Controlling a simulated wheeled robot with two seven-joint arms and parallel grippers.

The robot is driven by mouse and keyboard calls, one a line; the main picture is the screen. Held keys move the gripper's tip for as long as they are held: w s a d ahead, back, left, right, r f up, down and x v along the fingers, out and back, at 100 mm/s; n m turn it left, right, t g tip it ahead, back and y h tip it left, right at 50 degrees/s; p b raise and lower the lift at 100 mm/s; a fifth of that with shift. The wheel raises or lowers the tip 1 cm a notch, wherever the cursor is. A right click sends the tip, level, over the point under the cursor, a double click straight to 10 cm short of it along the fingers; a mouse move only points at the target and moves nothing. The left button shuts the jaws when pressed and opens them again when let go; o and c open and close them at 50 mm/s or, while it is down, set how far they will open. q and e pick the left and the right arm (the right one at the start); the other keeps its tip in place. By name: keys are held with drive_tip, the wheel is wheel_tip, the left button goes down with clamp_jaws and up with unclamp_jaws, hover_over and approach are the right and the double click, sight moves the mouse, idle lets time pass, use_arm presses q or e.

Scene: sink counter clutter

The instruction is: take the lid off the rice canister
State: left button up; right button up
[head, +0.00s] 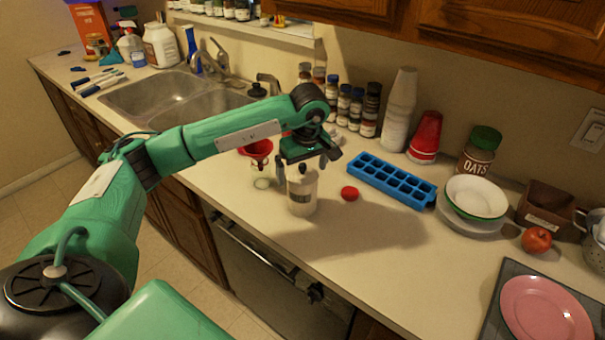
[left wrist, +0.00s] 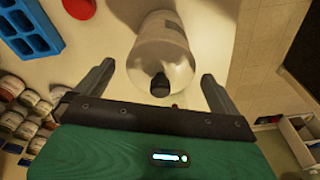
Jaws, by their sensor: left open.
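The rice canister (head: 302,197) is a pale upright cylinder with a small dark label, too small to read, standing on the counter. Its lid (head: 309,176) is on top, with a black knob at its centre. My left gripper (head: 304,172) is open and points down over the canister top, partly hiding the lid. In the left wrist view, the canister (left wrist: 163,45) and its black knob (left wrist: 160,86) show between the two spread fingers of the left gripper (left wrist: 156,72). The fingers look apart from the knob. My right gripper is in neither view.
A red funnel (head: 257,150) on a small jar stands left of the canister. A red cap (head: 349,193) and a blue ice tray (head: 392,180) lie to its right. Spice jars (head: 356,108) and stacked cups (head: 400,110) stand behind. The counter in front is clear.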

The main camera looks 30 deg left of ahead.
use_arm(q)
drive_tip(key=c, duration=1)
drive_tip(key=shift+c, duration=0.3)
drive_tip(key=shift+r, duration=0.15)
